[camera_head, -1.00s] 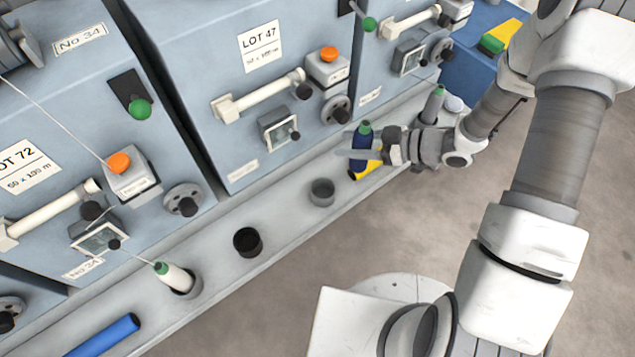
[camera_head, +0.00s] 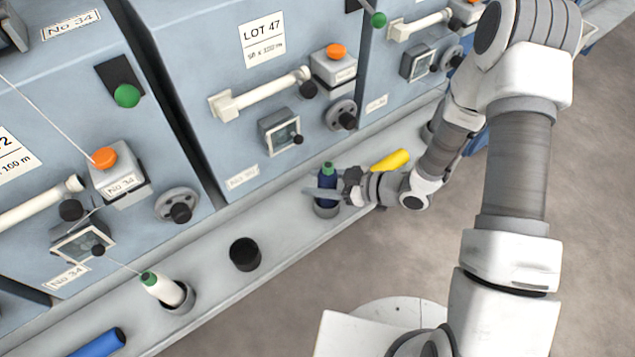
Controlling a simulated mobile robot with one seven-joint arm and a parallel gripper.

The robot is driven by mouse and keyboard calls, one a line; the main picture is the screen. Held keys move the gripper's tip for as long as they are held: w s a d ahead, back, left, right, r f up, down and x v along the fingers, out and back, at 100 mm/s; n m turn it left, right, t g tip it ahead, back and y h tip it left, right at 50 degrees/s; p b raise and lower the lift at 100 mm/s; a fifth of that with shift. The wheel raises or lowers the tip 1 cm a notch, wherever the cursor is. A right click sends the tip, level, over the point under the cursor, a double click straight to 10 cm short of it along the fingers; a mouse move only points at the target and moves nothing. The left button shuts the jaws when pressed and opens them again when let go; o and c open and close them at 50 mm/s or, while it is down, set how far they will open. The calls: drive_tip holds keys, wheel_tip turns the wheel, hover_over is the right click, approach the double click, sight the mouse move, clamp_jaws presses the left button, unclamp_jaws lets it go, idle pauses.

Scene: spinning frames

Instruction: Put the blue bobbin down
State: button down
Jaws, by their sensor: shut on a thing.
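The blue bobbin (camera_head: 327,181) with a green top stands upright in the jaws of my gripper (camera_head: 321,192). My gripper is shut on it from the right side, at the ledge below the LOT 47 machine. A short grey cup (camera_head: 326,210) is directly under the bobbin in the picture. The fingers cross in front of the bobbin's lower part, so I cannot tell whether its foot is inside the cup or just above it.
A yellow bobbin (camera_head: 390,160) lies on the ledge behind my gripper. Left along the ledge (camera_head: 212,262) are an empty-looking black cup (camera_head: 245,255), a white green-tipped bobbin (camera_head: 163,289) leaning in a cup, and a lying blue tube (camera_head: 97,343). Machine fronts (camera_head: 235,115) rise behind.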

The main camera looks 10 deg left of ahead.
drive_tip(key=shift+f+b, duration=0.3)
drive_tip(key=shift+f, duration=0.05)
drive_tip(key=shift+c, duration=1.4)
unclamp_jaws()
drive_tip(key=shift+r, duration=0.1)
drive_tip(key=shift+r+p, duration=0.25)
drive_tip(key=shift+p, duration=0.05)
drive_tip(key=p+v, duration=0.3)
drive_tip(key=v, duration=0.9)
drive_tip(key=shift+p, duration=0.35)
